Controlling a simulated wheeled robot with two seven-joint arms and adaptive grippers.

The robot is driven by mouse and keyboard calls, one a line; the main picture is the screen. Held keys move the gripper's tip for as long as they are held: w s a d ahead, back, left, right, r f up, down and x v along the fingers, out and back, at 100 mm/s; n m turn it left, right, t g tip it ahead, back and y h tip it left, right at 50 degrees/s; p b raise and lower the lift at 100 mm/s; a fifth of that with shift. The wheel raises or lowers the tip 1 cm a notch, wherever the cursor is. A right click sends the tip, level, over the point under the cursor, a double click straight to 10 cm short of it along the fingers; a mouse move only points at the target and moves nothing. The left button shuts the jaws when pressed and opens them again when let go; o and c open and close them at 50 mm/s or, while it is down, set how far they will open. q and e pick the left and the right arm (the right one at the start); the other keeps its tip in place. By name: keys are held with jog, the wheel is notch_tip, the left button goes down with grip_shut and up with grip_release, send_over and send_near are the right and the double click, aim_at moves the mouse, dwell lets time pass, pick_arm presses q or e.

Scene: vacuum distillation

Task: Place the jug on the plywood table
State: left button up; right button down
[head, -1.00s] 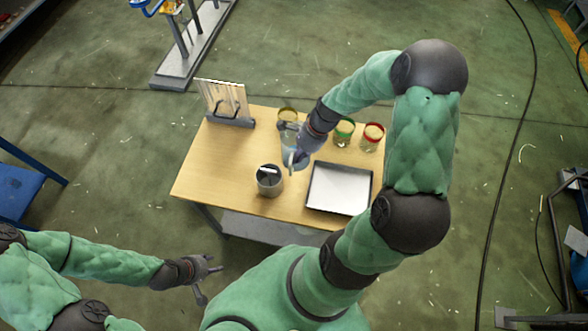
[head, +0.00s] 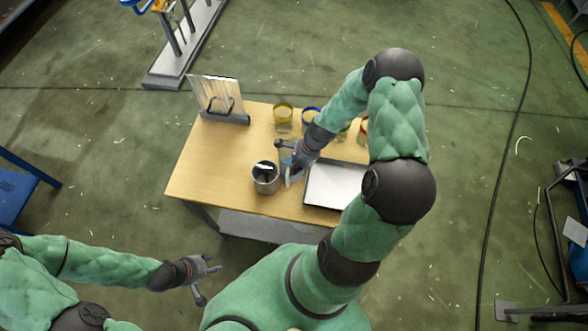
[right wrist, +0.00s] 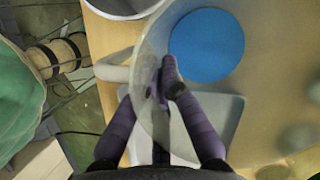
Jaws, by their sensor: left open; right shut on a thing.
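The jug (head: 286,156) is clear and stands between the grey pot and the white tray in the head view, partly hidden by my right gripper (head: 294,168). In the right wrist view the jug (right wrist: 150,48) shows a pale handle on its left and a blue round patch inside or through it. My right gripper (right wrist: 165,82) is shut on the jug. I cannot tell whether its base touches the plywood table (head: 207,160) or hangs just above it. My left gripper (head: 208,278) is open and empty, off the table's front left.
The grey pot (head: 265,182) is close to the jug's left. A dark-rimmed white tray (head: 335,185) lies on the right. A rack (head: 222,108) stands at the back left. The table's left half is mostly clear.

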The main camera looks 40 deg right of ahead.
jog(key=c, duration=1.4)
grip_release()
jog(key=p+v, duration=0.1)
jog(key=v, duration=1.1)
jog(key=shift+s+r, duration=0.1)
